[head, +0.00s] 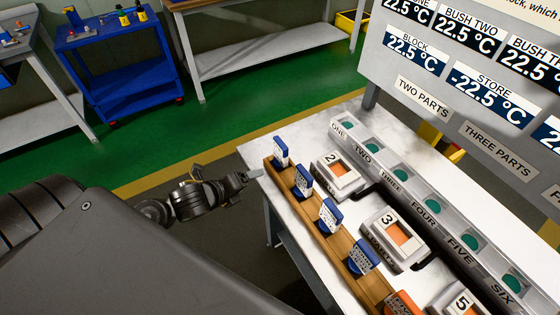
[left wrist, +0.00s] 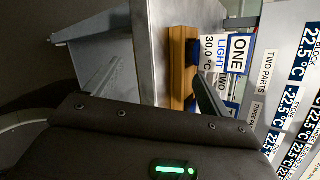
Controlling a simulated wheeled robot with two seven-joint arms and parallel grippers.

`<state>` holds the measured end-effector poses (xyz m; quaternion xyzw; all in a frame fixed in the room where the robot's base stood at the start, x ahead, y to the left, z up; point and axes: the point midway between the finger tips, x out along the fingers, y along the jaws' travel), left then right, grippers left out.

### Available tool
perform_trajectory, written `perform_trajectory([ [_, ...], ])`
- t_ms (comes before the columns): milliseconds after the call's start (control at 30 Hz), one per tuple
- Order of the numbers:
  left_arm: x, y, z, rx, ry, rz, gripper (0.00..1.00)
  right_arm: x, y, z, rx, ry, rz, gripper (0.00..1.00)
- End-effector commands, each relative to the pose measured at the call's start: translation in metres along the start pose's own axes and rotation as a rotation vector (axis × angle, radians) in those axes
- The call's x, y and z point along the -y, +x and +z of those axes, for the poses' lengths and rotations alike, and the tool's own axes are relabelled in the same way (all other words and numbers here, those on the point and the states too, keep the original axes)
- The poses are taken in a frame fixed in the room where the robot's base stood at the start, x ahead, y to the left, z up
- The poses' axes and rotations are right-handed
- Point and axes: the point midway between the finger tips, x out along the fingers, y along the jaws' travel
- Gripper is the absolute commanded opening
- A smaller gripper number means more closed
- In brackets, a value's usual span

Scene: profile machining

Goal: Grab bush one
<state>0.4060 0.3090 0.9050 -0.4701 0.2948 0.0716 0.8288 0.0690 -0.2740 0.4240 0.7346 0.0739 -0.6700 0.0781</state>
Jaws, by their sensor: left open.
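A blue-and-white tag reading "ONE LIGHT 30.0 °C" (left wrist: 237,52) stands on a wooden rack (left wrist: 183,50) in the left wrist view. In the head view, several blue pieces with white faces stand in a row on the wooden rack (head: 314,232); the farthest one (head: 281,151) is at its back end. Their writing is too small to read there. My left gripper (head: 249,176) is open, just left of the rack's back end and apart from the pieces. One dark finger (left wrist: 210,99) shows near the tag in the left wrist view. My right gripper is out of view.
On the white table (head: 313,138), numbered grey blocks (head: 338,176) and a long rail (head: 418,205) with labelled green holes lie right of the rack. A temperature board (head: 460,90) stands behind. A blue cart (head: 125,70) is at the far left.

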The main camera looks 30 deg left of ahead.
Motion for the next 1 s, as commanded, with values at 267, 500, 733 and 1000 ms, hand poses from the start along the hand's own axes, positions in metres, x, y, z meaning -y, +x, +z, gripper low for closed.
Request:
perform_trajectory([
  [267, 0.049, -0.005, 0.037, -0.01, 0.885, -0.268, 0.82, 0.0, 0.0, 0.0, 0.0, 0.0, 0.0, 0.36],
  [500, 0.064, -0.012, 0.044, 0.009, 1.224, -0.377, 0.82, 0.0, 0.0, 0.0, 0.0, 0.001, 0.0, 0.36],
  [733, 0.068, -0.005, 0.045, 0.016, 1.239, -0.384, 0.82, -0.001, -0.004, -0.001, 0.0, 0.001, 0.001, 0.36],
  [1000, 0.08, 0.03, 0.037, 0.015, 1.236, -0.382, 0.82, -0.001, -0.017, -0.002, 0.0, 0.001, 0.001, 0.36],
])
